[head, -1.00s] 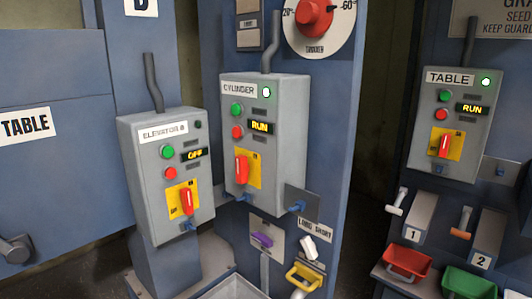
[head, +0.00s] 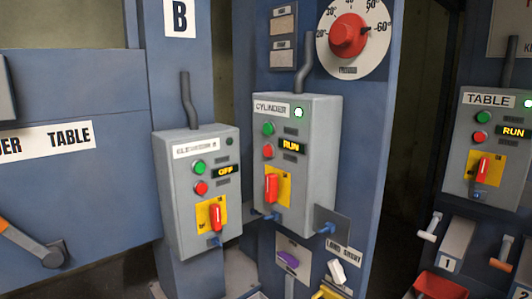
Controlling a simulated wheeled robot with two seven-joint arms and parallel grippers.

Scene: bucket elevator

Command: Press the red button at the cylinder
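The grey cylinder control box (head: 318,165) stands in the middle of the head view, labelled CYLINDER. Its red button (head: 268,151) sits below a green button (head: 268,128), left of a display (head: 291,146) reading RUN. A green lamp (head: 298,112) at its top is lit. A red rotary switch (head: 271,188) on a yellow plate is below the buttons. Nothing covers the red button. Neither of my grippers is in view.
The elevator box (head: 197,200) is just left, its display reading OFF. The table box (head: 499,145) is at right, reading RUN. A large red dial (head: 348,36) is above. A purple lever (head: 288,259), a white lever (head: 337,271) and a red bin (head: 440,287) are below.

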